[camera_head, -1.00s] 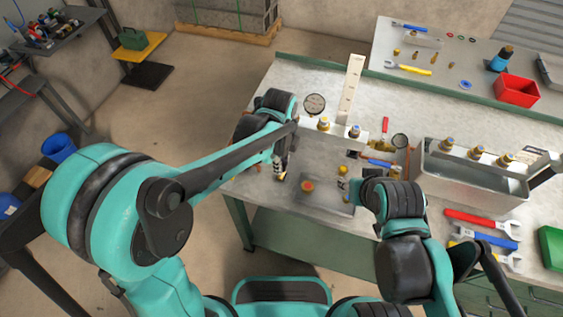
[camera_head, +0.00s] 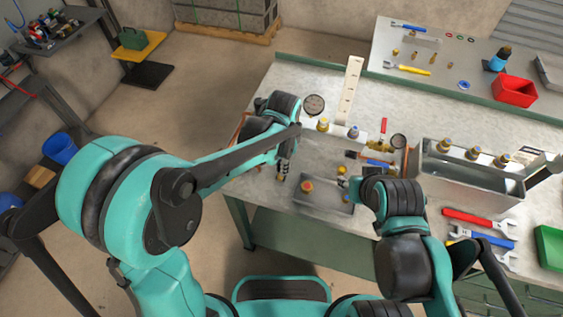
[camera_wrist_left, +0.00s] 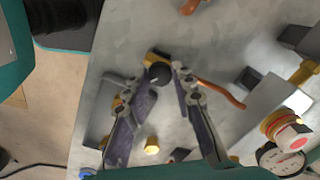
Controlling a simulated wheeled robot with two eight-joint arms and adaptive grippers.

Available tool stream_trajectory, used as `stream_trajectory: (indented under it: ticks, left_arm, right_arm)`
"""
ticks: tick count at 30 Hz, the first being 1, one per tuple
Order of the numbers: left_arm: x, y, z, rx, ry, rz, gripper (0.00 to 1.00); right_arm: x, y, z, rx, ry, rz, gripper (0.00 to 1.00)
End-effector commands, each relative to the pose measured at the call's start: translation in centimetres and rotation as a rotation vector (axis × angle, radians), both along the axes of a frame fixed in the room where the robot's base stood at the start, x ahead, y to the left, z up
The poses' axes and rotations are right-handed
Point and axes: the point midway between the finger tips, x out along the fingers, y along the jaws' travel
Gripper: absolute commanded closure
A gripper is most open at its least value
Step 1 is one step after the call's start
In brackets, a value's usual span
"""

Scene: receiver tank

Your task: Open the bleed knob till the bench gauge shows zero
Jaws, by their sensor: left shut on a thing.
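A round dark-faced gauge (camera_head: 314,105) stands at the back left of the bench. A second, smaller gauge (camera_head: 399,141) sits further right. Both dials are too small to read. In the left wrist view, my left gripper (camera_wrist_left: 160,72) has its two fingertips on either side of a small black knob (camera_wrist_left: 159,74) with a brass-coloured part behind it, and is shut on it. In the head view my left gripper (camera_head: 282,170) points down over the bench's left part.
A shallow grey tray (camera_head: 335,206) with an orange-topped part lies between the arms. A metal tank (camera_head: 465,182) with brass fittings stands at right. Wrenches (camera_head: 480,222) lie at front right. A red bin (camera_head: 516,90) stands on the rear bench.

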Motion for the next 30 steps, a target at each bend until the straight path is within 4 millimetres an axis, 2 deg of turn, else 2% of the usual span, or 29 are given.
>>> stream_trajectory:
  ticks: [30]
  left_arm:
    - [0.15,-0.09,0.02,-0.001,0.001,0.964,1.00]
  right_arm:
    - [0.00,0.00,0.79,0.000,0.000,0.000,0.60]
